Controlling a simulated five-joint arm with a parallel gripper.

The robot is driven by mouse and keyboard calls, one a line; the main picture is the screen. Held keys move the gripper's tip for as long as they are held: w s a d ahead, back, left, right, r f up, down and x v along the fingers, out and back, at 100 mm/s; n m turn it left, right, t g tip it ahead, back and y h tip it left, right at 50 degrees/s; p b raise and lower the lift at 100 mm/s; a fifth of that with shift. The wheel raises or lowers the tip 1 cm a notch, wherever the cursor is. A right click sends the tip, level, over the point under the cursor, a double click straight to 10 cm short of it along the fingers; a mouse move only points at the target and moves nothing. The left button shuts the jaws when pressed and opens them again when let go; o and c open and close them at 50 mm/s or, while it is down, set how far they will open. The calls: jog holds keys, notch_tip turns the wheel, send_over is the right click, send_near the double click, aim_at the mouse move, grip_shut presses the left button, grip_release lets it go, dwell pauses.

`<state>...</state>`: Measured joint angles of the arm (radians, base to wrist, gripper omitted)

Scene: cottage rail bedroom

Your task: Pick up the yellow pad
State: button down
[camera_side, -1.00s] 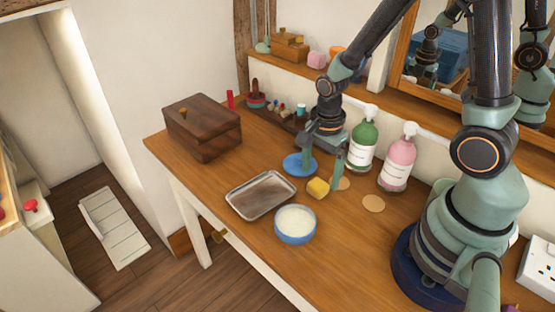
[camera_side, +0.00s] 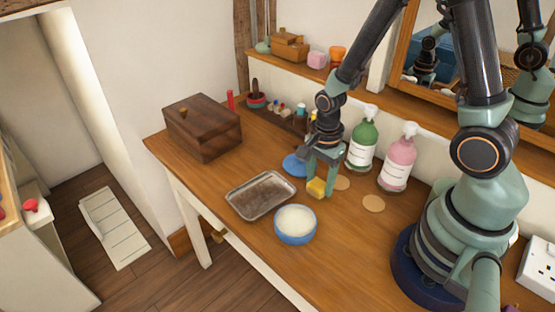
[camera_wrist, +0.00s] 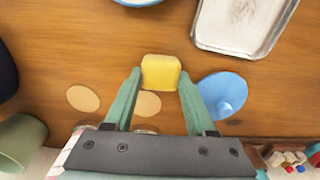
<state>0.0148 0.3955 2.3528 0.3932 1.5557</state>
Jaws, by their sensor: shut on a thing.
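The yellow pad (camera_side: 317,187) is a small block low over the wooden table, to the right of the metal tray and behind the blue bowl. My gripper (camera_side: 319,182) points down with its fingers on either side of the pad, shut on it. In the wrist view the yellow pad (camera_wrist: 160,72) sits between the tips of my gripper (camera_wrist: 158,80). I cannot tell whether the pad still touches the table.
Close by are a metal tray (camera_side: 240,203), a blue bowl (camera_side: 295,237) of white contents and a blue lid (camera_wrist: 223,97). A green bottle (camera_side: 362,147) and a pink bottle (camera_side: 397,165) stand behind right. A wooden box (camera_side: 203,136) stands at the left.

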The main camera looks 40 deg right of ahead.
aim_at(320, 183)
jog(key=shift+r, duration=0.15)
notch_tip(320, 183, up, 20)
dwell(0.6)
